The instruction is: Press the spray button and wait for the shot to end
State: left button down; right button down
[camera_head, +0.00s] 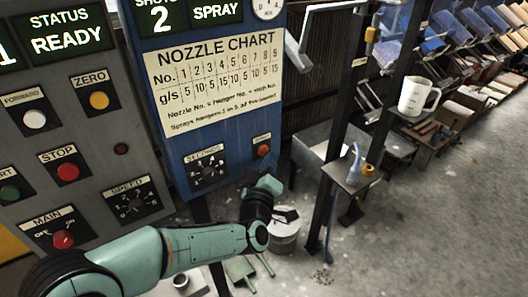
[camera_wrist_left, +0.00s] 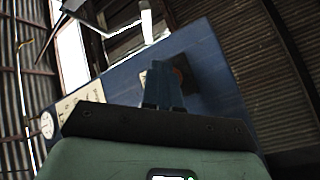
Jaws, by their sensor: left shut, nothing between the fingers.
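The spray button is a small orange-red button (camera_head: 263,150) under a label at the lower right of the blue panel (camera_head: 230,146). Its label is too small to read. My left gripper (camera_head: 267,184) is just below the button in the head view, with its fingertips hard to make out. In the left wrist view its fingers (camera_wrist_left: 162,86) are shut and empty, pointing at the blue box. A dim reddish round spot (camera_wrist_left: 179,73) shows close by their tips; I cannot tell whether they touch. The status display (camera_head: 66,31) reads READY; the shots display (camera_head: 160,18) reads 2. My right gripper is out of view.
A grey control panel (camera_head: 100,150) with buttons and knobs stands at left. The numbered knob (camera_head: 207,170) sits left of the spray button. A white bucket (camera_head: 284,236) is on the floor below. A post and shelf with a white mug (camera_head: 417,97) stand at right.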

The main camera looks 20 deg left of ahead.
pick_arm(q)
jog(key=shift+s+d, duration=0.1)
jog(key=s+d, duration=0.1)
jog(key=d, duration=0.1)
jog(key=s+d, duration=0.2)
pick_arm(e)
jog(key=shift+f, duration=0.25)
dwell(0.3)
pick_arm(q)
jog(key=shift+a, duration=0.1)
dwell(0.5)
